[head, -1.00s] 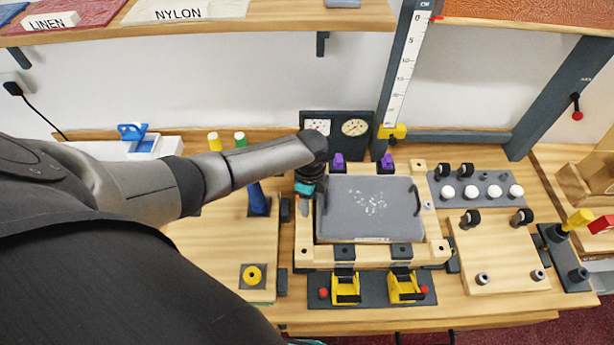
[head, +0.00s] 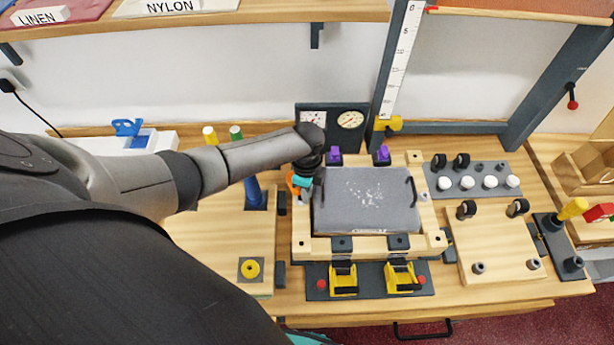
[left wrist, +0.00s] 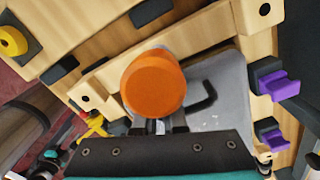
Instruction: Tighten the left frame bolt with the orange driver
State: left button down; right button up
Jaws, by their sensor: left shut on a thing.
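My left gripper (head: 301,186) is at the left side of the wooden frame (head: 322,246), beside the grey panel. It is shut on the orange driver (head: 291,183), which shows only as a small piece in the head view. In the left wrist view the driver's round orange handle end (left wrist: 153,84) faces the camera, in front of the jaws. The handle, gripper and arm cover the left part of the frame, so I cannot see the left frame bolt or whether the driver's tip touches it. My right gripper is not in view.
The grey panel (head: 368,200) lies on the frame. Purple clips (head: 382,153) stand at its back edge, yellow clamps (head: 400,277) in front. Gauges (head: 332,119) stand close behind my gripper. A board with black wheels (head: 466,209) is at right. The left wooden board (head: 222,250) has free room.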

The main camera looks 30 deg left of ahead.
pick_arm(q)
jog(key=m, duration=0.4)
jog(key=shift+s+a+m, duration=0.4)
jog(key=shift+w+a+r, duration=0.1)
jog(key=shift+w+r, duration=0.05)
jog(key=shift+r, duration=3.15)
jog(key=shift+d, duration=0.2)
